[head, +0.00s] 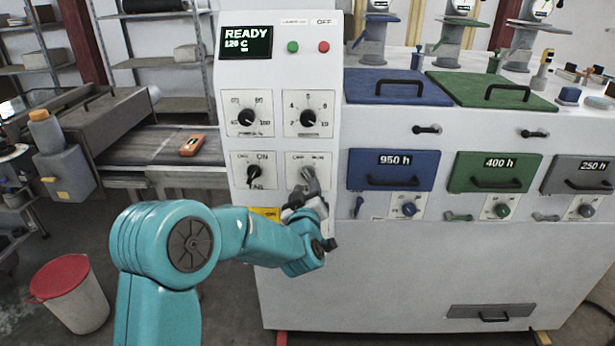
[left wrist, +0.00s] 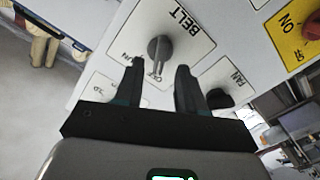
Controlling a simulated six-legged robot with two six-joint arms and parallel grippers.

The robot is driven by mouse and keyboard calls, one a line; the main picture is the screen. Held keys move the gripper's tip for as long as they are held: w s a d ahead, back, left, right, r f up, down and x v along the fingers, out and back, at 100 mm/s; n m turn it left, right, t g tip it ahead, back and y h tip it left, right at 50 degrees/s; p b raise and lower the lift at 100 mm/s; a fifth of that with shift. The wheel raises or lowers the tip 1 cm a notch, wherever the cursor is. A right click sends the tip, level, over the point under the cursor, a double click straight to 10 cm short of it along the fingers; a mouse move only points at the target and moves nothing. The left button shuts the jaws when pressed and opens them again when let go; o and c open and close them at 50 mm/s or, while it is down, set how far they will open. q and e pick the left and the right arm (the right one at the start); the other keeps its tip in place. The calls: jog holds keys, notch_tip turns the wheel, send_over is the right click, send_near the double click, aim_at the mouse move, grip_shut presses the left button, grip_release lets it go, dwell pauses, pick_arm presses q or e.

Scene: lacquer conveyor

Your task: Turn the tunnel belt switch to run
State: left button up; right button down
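The belt switch (head: 307,172) is a grey knob at the lower right of the white control panel, partly hidden by my left gripper (head: 308,183) in the head view. In the left wrist view, the belt knob (left wrist: 159,47) sits on a white plate marked BELT. Its bar appears to point to the OFF label. My left gripper (left wrist: 160,66) is open, its two fingers on either side of the line to the knob, with the knob just beyond the tips. I see no clear contact. My right gripper is out of view.
The black fan switch (head: 256,174) is left of the belt switch; it also shows in the left wrist view (left wrist: 219,98). Two dials (head: 307,118) and a READY display (head: 246,42) are above. An orange item (head: 192,145) lies on the conveyor (head: 150,147). A bin (head: 75,300) stands lower left.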

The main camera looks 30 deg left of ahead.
aim_at(308, 179)
pick_arm(q)
jog(key=shift+p+x, duration=0.35)
jog(key=shift+x, duration=1.4)
jog(key=shift+c, duration=0.3)
grip_shut()
